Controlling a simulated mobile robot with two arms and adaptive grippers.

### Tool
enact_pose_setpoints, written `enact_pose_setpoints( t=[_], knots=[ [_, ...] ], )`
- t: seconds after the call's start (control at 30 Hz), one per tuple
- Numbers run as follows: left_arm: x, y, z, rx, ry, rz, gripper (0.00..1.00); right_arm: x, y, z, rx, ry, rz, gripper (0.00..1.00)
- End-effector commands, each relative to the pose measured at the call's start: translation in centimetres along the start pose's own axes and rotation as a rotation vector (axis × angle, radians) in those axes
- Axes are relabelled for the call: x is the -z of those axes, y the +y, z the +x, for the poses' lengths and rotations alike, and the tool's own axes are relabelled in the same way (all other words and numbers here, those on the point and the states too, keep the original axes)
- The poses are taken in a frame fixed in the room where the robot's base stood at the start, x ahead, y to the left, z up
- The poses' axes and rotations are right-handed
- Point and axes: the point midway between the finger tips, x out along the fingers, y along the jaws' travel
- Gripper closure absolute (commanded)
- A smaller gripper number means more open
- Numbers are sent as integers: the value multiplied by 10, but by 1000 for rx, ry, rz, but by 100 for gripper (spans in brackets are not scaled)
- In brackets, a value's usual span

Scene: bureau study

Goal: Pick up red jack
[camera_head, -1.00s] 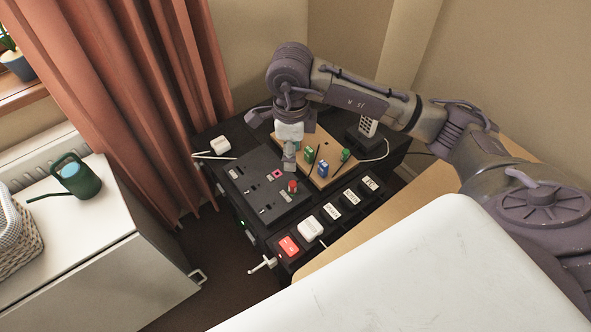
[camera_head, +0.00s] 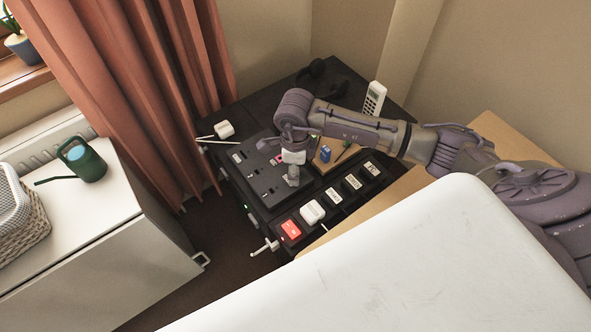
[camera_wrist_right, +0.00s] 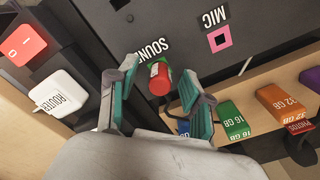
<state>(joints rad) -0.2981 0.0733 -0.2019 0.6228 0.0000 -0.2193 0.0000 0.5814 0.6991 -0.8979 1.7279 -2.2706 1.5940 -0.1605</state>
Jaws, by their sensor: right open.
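The red jack (camera_wrist_right: 160,82) stands at the slot labelled SOUND on the black panel (camera_wrist_right: 105,25). In the right wrist view it lies between the two teal-padded fingers of my right gripper (camera_wrist_right: 159,78), which is open. Gaps show on both sides of the jack, so the fingers are apart from it. In the head view my right gripper (camera_head: 293,178) is over the near right part of the panel and hides the jack. My left gripper is in neither view.
A wooden board (camera_wrist_right: 265,75) with coloured 16 GB and 32 GB sticks is beside the panel. A white ROUTER block (camera_head: 312,212) and a red switch (camera_head: 291,230) are at the near edge. A white phone (camera_head: 374,99) stands behind my arm.

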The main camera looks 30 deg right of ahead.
Motion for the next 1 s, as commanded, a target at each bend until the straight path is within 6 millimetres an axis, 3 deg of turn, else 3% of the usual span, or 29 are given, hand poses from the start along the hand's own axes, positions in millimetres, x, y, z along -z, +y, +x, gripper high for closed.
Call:
enact_pose_setpoints(
  t=[0.17,0.43,0.77,1.0],
  knots=[
    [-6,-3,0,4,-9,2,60,0,0,0,0,0,0,50],
    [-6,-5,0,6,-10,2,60,0,0,0,1,0,0,95],
    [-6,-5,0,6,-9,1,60,0,0,-1,1,-1,0,96],
    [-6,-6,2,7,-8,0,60,-1,-1,-20,4,-3,-1,96]
  ],
)
